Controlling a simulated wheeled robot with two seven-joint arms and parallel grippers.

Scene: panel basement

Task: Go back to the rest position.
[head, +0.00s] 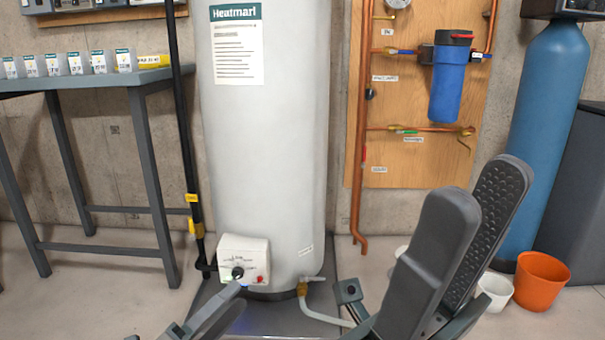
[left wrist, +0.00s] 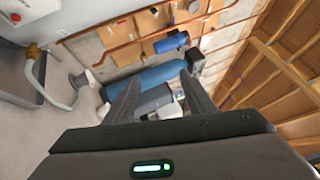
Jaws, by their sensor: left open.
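My left gripper (head: 212,312) shows at the bottom edge of the head view, in front of the grey tray under the water heater. Most of it is cut off. In the left wrist view its two long dark fingers (left wrist: 160,95) stand apart with nothing held between them, pointing towards the blue tank. My right gripper (head: 465,235) is large and close at the lower right of the head view. Its two dark pads stand apart, and the ribbed inner face of one shows. I see nothing between them.
The white water heater (head: 265,150), with its control box (head: 243,260), stands centre. A grey workbench (head: 108,82) is at left. The blue filter (head: 447,85) hangs on a wall board. A tall blue tank (head: 545,120), an orange bucket (head: 540,282) and a white bucket (head: 495,290) stand at right.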

